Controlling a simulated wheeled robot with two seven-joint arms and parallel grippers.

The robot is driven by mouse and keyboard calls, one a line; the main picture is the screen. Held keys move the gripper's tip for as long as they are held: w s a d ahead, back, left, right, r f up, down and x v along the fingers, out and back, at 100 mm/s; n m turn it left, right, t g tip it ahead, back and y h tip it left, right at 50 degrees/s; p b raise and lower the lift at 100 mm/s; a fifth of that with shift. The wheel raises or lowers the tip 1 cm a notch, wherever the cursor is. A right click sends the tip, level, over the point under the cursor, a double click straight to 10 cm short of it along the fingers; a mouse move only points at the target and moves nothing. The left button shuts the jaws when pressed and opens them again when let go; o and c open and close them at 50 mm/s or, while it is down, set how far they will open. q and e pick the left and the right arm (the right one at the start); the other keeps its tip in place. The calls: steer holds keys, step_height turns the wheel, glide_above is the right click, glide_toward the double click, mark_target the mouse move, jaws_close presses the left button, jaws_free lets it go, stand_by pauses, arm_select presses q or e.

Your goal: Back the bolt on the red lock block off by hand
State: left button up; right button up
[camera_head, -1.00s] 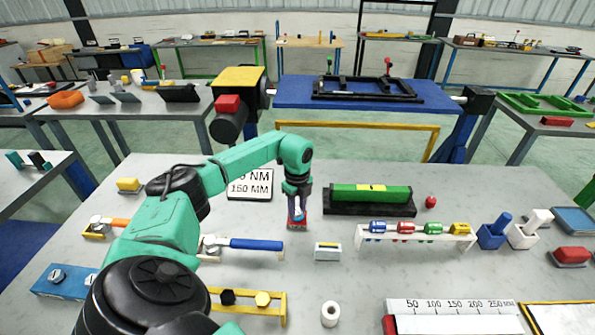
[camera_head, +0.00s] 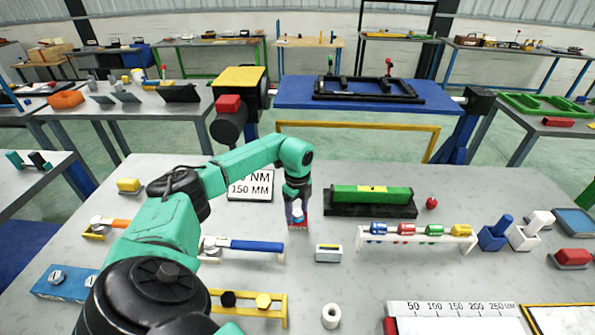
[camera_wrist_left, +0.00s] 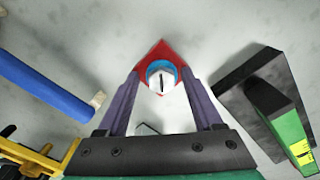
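The red lock block (camera_wrist_left: 160,50) lies on the grey table and shows as a red diamond in the wrist view. Its bolt (camera_wrist_left: 161,79) has a white head with a dark slot line, inside a blue ring. In the head view the block (camera_head: 298,225) sits at mid-table, below my left gripper (camera_head: 297,200). My left gripper (camera_wrist_left: 161,74) points down, with one purple-grey finger on each side of the bolt. Small gaps show between the fingertips and the bolt head, so it looks open around it. Fingertip height is hard to tell. My right gripper is not in view.
A green bar in a black holder (camera_head: 370,198) stands close to the right. A blue-handled tool (camera_head: 255,245) lies to the left. A torque sign (camera_head: 250,186) stands behind left. Bare table lies between these.

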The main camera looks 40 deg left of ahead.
mark_target(298, 212)
arm_select(q)
steer(key=shift+r, duration=0.15)
steer(key=shift+w+r, duration=0.1)
steer(key=shift+r, duration=0.25)
step_height(298, 212, up, 14)
steer(key=b, duration=0.3)
steer(key=shift+f, duration=0.2)
